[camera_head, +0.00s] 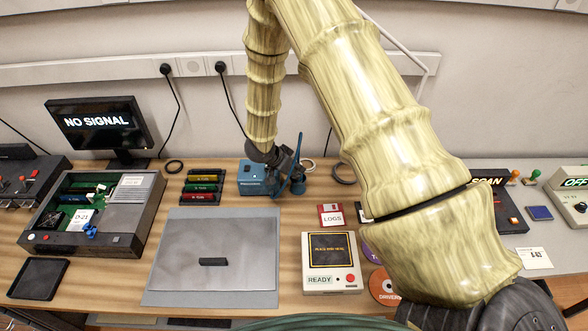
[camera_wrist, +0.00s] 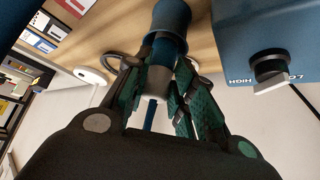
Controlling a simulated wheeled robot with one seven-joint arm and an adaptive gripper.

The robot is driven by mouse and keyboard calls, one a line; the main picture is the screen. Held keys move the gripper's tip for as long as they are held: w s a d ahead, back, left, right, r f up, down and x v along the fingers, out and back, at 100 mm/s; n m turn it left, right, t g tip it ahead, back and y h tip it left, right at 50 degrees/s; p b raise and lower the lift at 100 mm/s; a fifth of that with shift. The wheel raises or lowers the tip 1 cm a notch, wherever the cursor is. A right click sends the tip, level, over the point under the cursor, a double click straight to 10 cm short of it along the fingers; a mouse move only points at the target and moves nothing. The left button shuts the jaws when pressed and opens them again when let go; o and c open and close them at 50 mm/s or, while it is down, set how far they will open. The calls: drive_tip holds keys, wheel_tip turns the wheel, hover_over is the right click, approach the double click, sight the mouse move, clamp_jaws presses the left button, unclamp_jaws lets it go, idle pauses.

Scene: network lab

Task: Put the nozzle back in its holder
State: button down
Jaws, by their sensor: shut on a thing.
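My gripper (camera_wrist: 158,100) is shut on the nozzle (camera_wrist: 159,80), with its green-padded fingers on either side of the grey part. A blue cylinder (camera_wrist: 172,17) with a dark band continues above the fingers, and a thin blue piece shows between them. I cannot tell where the nozzle ends and its holder begins, or whether it is seated. A blue box (camera_wrist: 265,25) with a black knob is close to the right in the wrist view. In the head view, the blue box (camera_head: 250,181) stands at the back of the bench, with my gripper (camera_head: 291,176) just right of it.
A grey mat (camera_head: 180,240) with a small black block lies in front. An open electronics case (camera_head: 70,240) is at left. A cream device (camera_head: 331,285), a red floppy disk (camera_head: 331,214) and discs are at right. A monitor (camera_head: 98,124) stands behind.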

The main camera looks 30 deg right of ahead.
drive_tip(key=shift+f, duration=0.15)
drive_tip(key=c, duration=0.9)
unclamp_jaws()
drive_tip(key=shift+r+p, duration=3.45)
drive_tip(key=shift+r, duration=0.6)
